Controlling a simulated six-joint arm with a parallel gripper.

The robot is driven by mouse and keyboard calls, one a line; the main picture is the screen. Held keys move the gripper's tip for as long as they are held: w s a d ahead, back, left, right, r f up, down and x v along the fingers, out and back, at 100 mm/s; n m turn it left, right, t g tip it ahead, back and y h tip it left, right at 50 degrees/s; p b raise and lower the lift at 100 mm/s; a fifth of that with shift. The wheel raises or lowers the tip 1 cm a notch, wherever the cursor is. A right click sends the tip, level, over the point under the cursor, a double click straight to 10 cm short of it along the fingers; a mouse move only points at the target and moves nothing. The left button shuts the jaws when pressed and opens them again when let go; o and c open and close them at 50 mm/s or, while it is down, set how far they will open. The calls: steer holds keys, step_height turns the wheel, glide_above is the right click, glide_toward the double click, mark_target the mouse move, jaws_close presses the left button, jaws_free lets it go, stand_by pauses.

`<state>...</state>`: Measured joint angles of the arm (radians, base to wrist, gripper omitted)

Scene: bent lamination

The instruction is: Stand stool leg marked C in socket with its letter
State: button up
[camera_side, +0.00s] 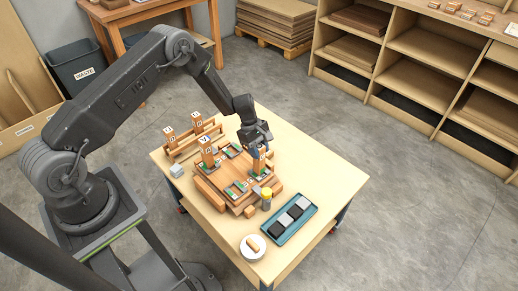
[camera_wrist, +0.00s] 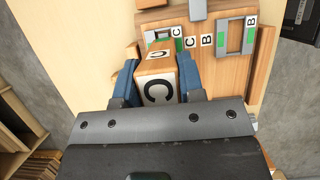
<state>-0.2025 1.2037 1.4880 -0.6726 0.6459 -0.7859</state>
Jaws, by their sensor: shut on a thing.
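My gripper (camera_side: 256,150) is shut on a wooden stool leg (camera_side: 258,165) at the right side of the round-cornered wooden seat (camera_side: 228,181). In the wrist view, the leg (camera_wrist: 158,90) sits between my blue finger pads (camera_wrist: 157,84) with a black C on its white end label. The socket with C tags (camera_wrist: 163,38), grey-framed with green marks, shows just beyond the leg. The leg's lower end is at this socket in the side view; whether it is seated inside is hidden. A socket with B tags (camera_wrist: 235,38) lies to the right.
Another leg (camera_side: 208,152) stands upright on the seat's left part. Two more legs (camera_side: 197,122) stand at a wooden rack behind. A yellow-topped bottle (camera_side: 266,199), a blue tray (camera_side: 289,221) of dark and light blocks and a white dish (camera_side: 253,246) are in front.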

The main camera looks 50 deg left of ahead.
steer(key=o, duration=1.6)
steer(key=shift+r, duration=3.5)
